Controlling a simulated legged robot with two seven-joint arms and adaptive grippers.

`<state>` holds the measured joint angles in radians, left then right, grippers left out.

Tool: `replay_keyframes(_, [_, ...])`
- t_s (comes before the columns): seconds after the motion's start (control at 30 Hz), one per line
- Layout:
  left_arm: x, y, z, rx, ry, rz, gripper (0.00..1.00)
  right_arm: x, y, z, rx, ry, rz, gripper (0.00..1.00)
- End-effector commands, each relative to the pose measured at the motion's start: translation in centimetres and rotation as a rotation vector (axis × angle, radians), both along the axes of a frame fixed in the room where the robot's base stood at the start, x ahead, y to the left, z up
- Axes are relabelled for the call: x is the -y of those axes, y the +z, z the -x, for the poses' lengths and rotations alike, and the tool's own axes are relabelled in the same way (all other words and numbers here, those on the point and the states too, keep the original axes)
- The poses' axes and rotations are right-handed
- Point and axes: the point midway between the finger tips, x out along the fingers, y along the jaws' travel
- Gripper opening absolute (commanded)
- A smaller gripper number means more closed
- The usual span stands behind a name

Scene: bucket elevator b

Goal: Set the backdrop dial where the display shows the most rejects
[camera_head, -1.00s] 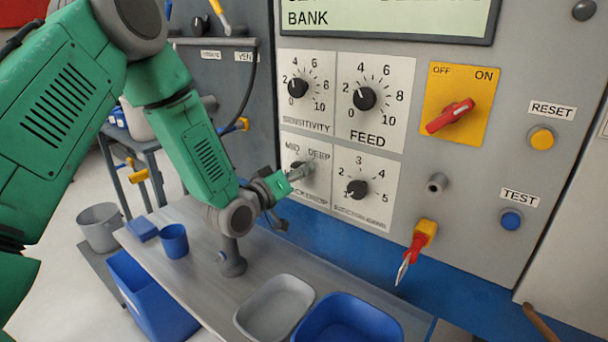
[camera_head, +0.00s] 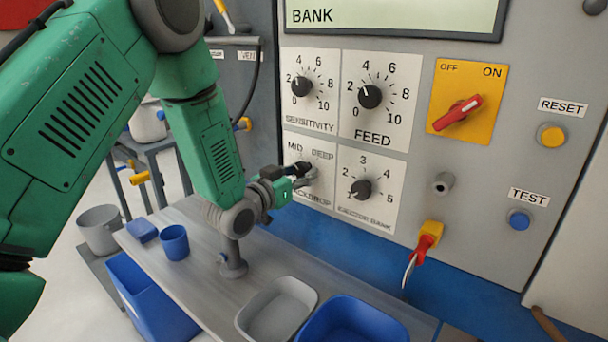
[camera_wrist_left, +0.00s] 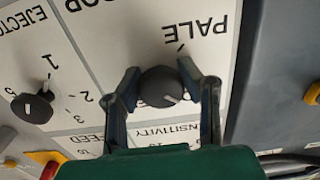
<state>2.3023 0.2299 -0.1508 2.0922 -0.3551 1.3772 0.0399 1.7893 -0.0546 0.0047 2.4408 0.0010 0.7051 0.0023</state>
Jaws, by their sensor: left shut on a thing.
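The backdrop dial (camera_head: 304,168) is a small black knob at the lower left of the panel's dial group, partly covered by my gripper in the head view. In the left wrist view the dial (camera_wrist_left: 161,87) is seen upside down, with its white line toward the lower right. My left gripper (camera_wrist_left: 160,75) is shut on the dial, one finger on each side. The display (camera_head: 400,15) shows only its lower part with the word BANK; no reject count is visible. My right gripper is not in view.
The sensitivity (camera_head: 301,87), feed (camera_head: 370,96) and ejector bank (camera_head: 361,189) dials are close around. A red switch (camera_head: 458,110) is to the right. Below are a bench (camera_head: 190,285), a grey tray (camera_head: 275,310) and a blue tray (camera_head: 355,320).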

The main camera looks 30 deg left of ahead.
Motion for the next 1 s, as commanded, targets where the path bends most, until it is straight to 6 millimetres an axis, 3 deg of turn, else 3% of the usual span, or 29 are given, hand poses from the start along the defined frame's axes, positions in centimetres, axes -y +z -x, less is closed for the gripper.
replay_keyframes(0.03, [-0.3, 1.0, -0.3, 0.027, 0.007, -0.007, 0.03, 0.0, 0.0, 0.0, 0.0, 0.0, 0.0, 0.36])
replay_keyframes(0.47, [-0.3, 1.0, -0.3, 0.027, 0.006, -0.013, 0.03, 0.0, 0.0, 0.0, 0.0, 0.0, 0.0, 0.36])
replay_keyframes(0.5, [-0.2, 1.0, -0.3, 0.027, 0.005, -0.013, 0.46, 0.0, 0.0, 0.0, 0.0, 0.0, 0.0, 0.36])
replay_keyframes(0.53, [-0.2, 1.0, -0.3, 0.027, 0.005, -0.013, 0.56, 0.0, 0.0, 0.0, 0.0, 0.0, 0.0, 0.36])
replay_keyframes(0.87, [-0.1, 0.4, -0.3, 0.013, 0.001, -0.011, 0.56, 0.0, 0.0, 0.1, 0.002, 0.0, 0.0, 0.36])
replay_keyframes(1.0, [-0.1, 0.3, 1.0, 0.011, 0.001, -0.011, 0.56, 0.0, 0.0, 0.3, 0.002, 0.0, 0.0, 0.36])
